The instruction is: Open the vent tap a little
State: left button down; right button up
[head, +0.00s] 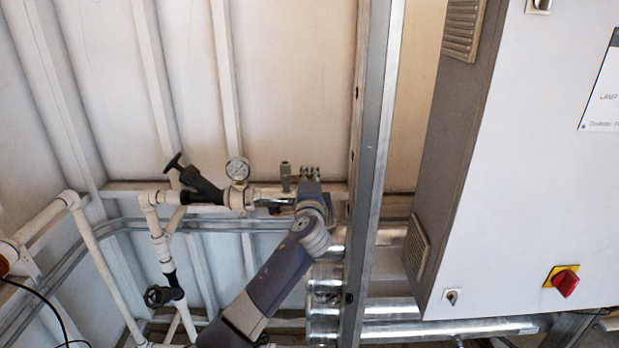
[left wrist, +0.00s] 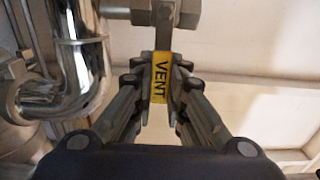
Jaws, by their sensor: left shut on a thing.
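The vent tap's yellow lever (left wrist: 160,80), marked VENT, shows in the left wrist view, between the two fingers of my left gripper (left wrist: 161,92). The gripper is shut on the lever. The lever hangs from a metal valve body (left wrist: 151,12) at the top of that view. In the head view my left gripper (head: 309,178) is at the pipe, right of the pressure gauge, and it hides the lever there. My right gripper is not in view.
A round pressure gauge (head: 237,169) and a black-handled valve (head: 197,182) sit left of my gripper. A vertical steel post (head: 376,170) stands close on its right, then a grey cabinet (head: 540,160) with a red switch (head: 565,282). In the wrist view a shiny bent pipe (left wrist: 82,70) is close by.

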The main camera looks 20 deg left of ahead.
pick_arm(q)
jog(key=shift+r+n+b, duration=0.15)
jog(key=shift+n+b, duration=0.35)
jog(key=shift+n, duration=0.1)
jog(key=shift+r+n+b, duration=0.4)
jog(key=shift+n, duration=0.4)
jog(key=shift+a+r+n, duration=0.25)
jog(key=shift+r+n, duration=0.4)
jog(key=shift+n, duration=0.35)
jog(key=c, duration=1.6)
grip_release()
jog(key=shift+s, duration=0.1)
jog(key=v, duration=1.2)
jog(key=shift+r, duration=0.1)
